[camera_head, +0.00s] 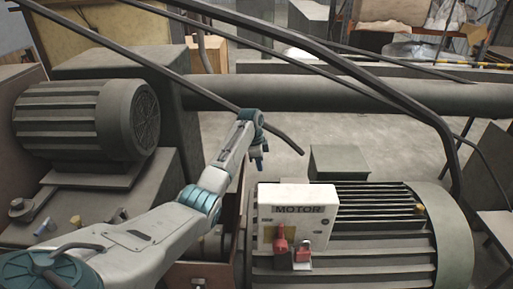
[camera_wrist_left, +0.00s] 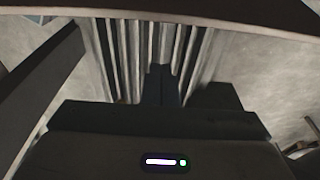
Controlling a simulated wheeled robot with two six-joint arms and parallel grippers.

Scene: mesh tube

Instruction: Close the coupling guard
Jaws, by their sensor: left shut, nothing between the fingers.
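My left arm reaches in from the lower left in the head view. Its gripper (camera_head: 259,163) points down above the floor behind the motor box. In the left wrist view the dark fingers (camera_wrist_left: 161,75) are together and empty, in front of a ribbed grey surface. A brown panel (camera_head: 205,273) shows low between the two machines, partly behind my arm. It may be part of the coupling guard, but I cannot tell whether it stands open. The grey ribbed motor (camera_head: 385,240) stands right of it. My right gripper is not in view.
A white box marked MOTOR (camera_head: 292,216) with red switches sits on the motor. A second ribbed machine (camera_head: 85,118) stands at left. A thick pipe (camera_head: 350,96) runs across the back. Dark bars (camera_head: 385,92) cross above. Bare floor (camera_head: 385,140) lies behind the motor.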

